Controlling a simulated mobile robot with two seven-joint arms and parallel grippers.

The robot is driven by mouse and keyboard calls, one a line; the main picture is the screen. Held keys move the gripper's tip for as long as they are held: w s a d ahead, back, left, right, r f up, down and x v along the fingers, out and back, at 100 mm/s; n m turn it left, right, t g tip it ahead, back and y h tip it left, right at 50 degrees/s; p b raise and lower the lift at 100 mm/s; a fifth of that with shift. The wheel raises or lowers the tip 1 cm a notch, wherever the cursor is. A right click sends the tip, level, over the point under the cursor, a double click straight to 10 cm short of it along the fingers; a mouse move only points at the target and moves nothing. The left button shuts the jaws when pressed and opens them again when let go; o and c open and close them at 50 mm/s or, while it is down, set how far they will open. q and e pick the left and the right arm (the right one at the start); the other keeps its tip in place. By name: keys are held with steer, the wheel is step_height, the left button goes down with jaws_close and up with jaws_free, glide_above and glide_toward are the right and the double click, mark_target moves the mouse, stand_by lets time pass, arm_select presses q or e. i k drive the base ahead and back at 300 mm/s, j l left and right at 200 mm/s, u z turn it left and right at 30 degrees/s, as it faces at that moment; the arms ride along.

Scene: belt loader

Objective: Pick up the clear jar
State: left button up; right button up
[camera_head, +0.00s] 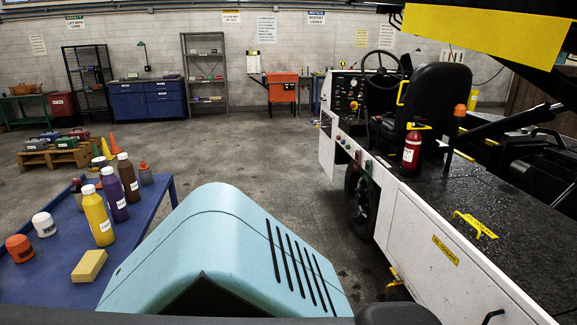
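No jar that I can make out as clear glass or plastic shows in the head view. On the blue table (50,285) at the left stand a small white jar-like container (44,224) and a small orange one (19,248), whose contents cannot be told. A grey container with an orange top (145,173) stands at the table's far end. Neither of my grippers is in view.
Yellow (98,216), purple (115,198) and brown (128,177) bottles and a yellow block (89,265) share the table. The belt loader (390,215) stands at the right. Open floor (250,155) lies beyond; an orange cone (114,144) stands by a pallet.

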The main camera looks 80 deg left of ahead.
mark_target(77, 191)
steer(key=u, duration=3.95)
steer(key=i+l+u, duration=0.1)
steer(key=i+l, duration=0.15)
steer(key=i+l+u, duration=0.15)
steer(key=l, duration=0.25)
steer(key=i+l+u, duration=0.1)
steer(key=i+l, duration=0.2)
steer(key=l, duration=0.1)
